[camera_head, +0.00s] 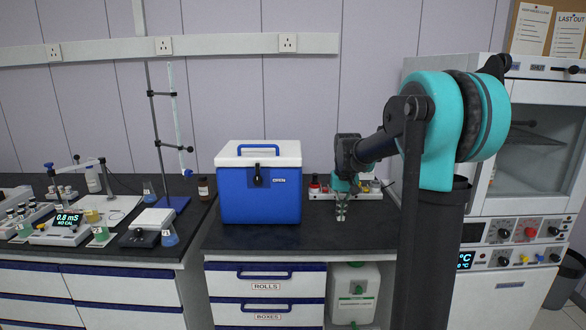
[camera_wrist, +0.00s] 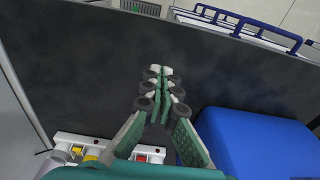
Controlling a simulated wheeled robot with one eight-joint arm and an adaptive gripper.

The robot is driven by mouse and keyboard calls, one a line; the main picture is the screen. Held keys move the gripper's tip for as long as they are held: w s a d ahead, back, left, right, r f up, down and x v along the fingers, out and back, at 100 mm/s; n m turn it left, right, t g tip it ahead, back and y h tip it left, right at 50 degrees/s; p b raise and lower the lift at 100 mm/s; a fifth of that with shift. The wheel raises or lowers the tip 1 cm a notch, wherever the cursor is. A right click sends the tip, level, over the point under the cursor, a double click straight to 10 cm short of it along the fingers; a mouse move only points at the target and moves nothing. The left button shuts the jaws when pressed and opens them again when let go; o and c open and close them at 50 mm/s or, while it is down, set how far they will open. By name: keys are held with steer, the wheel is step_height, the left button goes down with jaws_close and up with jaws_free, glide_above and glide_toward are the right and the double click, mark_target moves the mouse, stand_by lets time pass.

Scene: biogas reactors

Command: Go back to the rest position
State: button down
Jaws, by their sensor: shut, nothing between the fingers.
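My gripper (camera_head: 341,208) is shut and empty. In the head view it points down above the dark counter, to the right of the blue cooler box. In the wrist view my gripper (camera_wrist: 161,95) has its green fingers together over the bare counter top. My arm reaches in from the right, and part of it hides the area behind.
A blue cooler (camera_head: 260,190) with a white lid stands on the counter (camera_head: 300,236); its blue side (camera_wrist: 250,145) is close right in the wrist view. A white rack (camera_head: 375,193) stands behind my gripper. Lab glassware and meters fill the left bench. A white cabinet (camera_head: 535,190) stands right.

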steer(key=s+d+f+t, duration=0.1)
steer(key=s+f, duration=0.3)
steer(key=s, duration=0.5)
steer(key=s+f+t, duration=0.1)
steer(key=s+f, duration=0.4)
steer(key=s, duration=0.4)
steer(key=s+d+f+t, duration=0.1)
steer(key=s+f, duration=0.4)
steer(key=s, duration=0.5)
steer(key=shift+d, duration=0.35)
